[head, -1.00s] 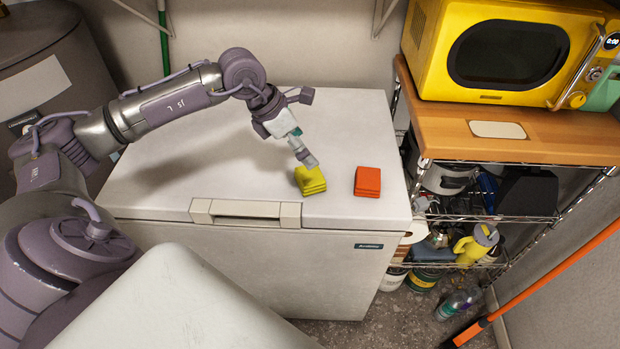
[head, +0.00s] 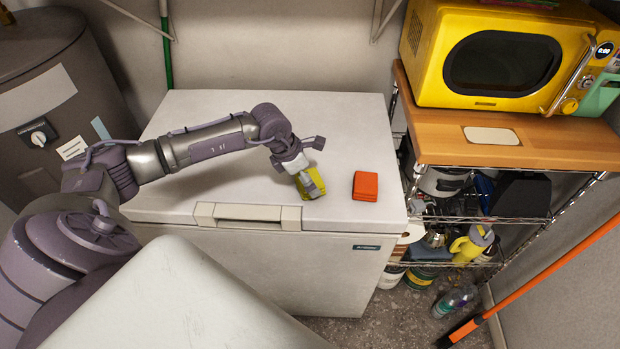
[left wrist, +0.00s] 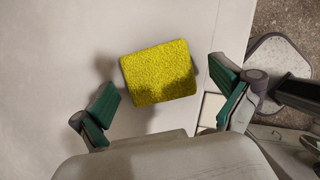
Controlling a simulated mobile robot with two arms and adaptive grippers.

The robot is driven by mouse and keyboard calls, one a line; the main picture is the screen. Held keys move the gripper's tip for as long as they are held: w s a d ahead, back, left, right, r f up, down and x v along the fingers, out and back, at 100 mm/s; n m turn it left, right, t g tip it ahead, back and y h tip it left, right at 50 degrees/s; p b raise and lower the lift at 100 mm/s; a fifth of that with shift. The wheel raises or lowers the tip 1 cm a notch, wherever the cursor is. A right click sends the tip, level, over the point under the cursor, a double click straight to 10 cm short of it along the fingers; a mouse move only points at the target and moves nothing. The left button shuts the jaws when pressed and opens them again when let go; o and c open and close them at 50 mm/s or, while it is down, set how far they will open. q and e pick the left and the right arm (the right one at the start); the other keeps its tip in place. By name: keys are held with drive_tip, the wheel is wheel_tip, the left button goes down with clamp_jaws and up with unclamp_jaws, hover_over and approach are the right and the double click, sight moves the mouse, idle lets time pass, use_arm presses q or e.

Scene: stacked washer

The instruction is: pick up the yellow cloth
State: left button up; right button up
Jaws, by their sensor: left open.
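The yellow cloth (head: 312,180) is a small folded stack on the white chest freezer's lid (head: 215,130), near the front edge. My left gripper (head: 309,188) is over it in the head view and hides part of it. In the left wrist view the yellow cloth (left wrist: 159,72) lies flat, slightly turned, ahead of and between the two green-padded fingers. The left gripper (left wrist: 165,108) is open and empty, its fingers spread wider than the cloth. My right gripper is not in view.
An orange folded cloth (head: 366,186) lies just right of the yellow one. A wire shelf with a wooden top (head: 480,138) and a yellow microwave (head: 500,55) stands at the right. A grey tank (head: 50,90) is at the left. The lid's back and left are clear.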

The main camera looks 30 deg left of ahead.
use_arm(q)
drive_tip(key=shift+x, duration=0.85)
drive_tip(key=shift+c, duration=0.5)
drive_tip(key=shift+r, duration=0.1)
drive_tip(key=c, duration=1)
drive_tip(key=shift+r, duration=0.1)
drive_tip(key=shift+w+r+b, duration=0.1)
drive_tip(key=shift+r+b, duration=0.25)
drive_tip(key=shift+r, duration=0.25)
wheel_tip(320, 180, up, 3)
drive_tip(key=shift+d+f+b, duration=0.1)
drive_tip(key=shift+d+b, duration=0.05)
drive_tip(key=shift+b, duration=0.5)
drive_tip(key=shift+w+d+r+b, duration=0.5)
drive_tip(key=shift+w+d+r, duration=0.5)
drive_tip(key=shift+d, duration=0.75)
drive_tip(key=shift+w+d+r+b, duration=0.55)
drive_tip(key=shift+d+r, duration=0.7)
drive_tip(key=shift+d, duration=0.45)
drive_tip(key=shift+w+d+r+b, duration=0.5)
drive_tip(key=shift+w+d+r, duration=0.5)
drive_tip(key=shift+d, duration=0.75)
